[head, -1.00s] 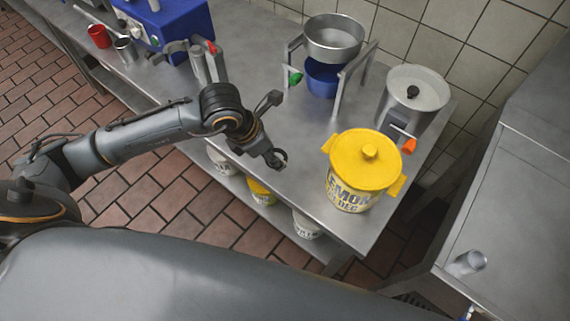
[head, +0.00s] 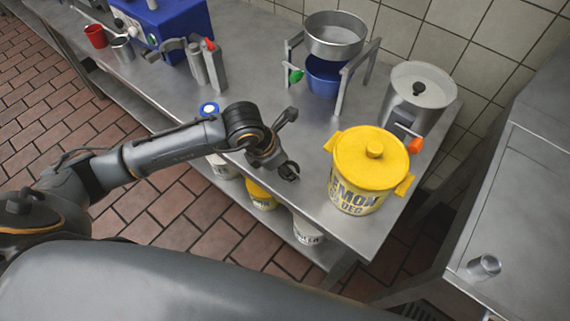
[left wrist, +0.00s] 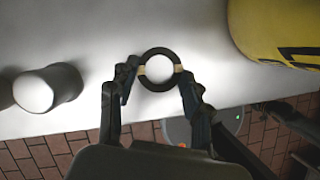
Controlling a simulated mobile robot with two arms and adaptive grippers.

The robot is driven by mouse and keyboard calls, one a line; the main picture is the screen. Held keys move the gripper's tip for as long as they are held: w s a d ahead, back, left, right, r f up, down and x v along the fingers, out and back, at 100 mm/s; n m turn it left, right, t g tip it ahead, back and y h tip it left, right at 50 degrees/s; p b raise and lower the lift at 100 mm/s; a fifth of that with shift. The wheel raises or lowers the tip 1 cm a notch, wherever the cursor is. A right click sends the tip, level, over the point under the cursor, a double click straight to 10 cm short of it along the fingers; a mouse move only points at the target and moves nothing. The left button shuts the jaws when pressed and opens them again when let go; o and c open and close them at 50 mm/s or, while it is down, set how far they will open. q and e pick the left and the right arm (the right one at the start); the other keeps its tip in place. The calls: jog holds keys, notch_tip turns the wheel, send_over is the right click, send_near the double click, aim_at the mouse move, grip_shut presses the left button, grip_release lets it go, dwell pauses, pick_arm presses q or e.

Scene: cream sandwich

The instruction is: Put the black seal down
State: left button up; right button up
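The black seal (left wrist: 147,53) is a dark ring, seen in the left wrist view between my left gripper's fingertips. My left gripper (left wrist: 159,69) is shut on it, with pale finger pads touching its two sides. In the head view my left gripper (head: 288,171) is over the front part of the steel table (head: 245,60), left of the yellow lemon bucket (head: 367,158). The seal is small and dark there, hard to tell from the fingers. I cannot tell how high it is above the tabletop. My right gripper is not in view.
A stand with a steel bowl (head: 335,35) over a blue bowl (head: 324,75) is behind. A steel pot (head: 424,85) stands back right. A blue machine (head: 180,28) is back left. Tabletop between is clear.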

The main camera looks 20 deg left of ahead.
pick_arm(q)
jog(key=o, duration=0.4)
jog(key=shift+r, duration=0.25)
jog(key=v, duration=1.1)
jog(key=shift+s+a+r, duration=0.1)
jog(key=shift+a+r, duration=0.05)
jog(key=shift+r, duration=0.15)
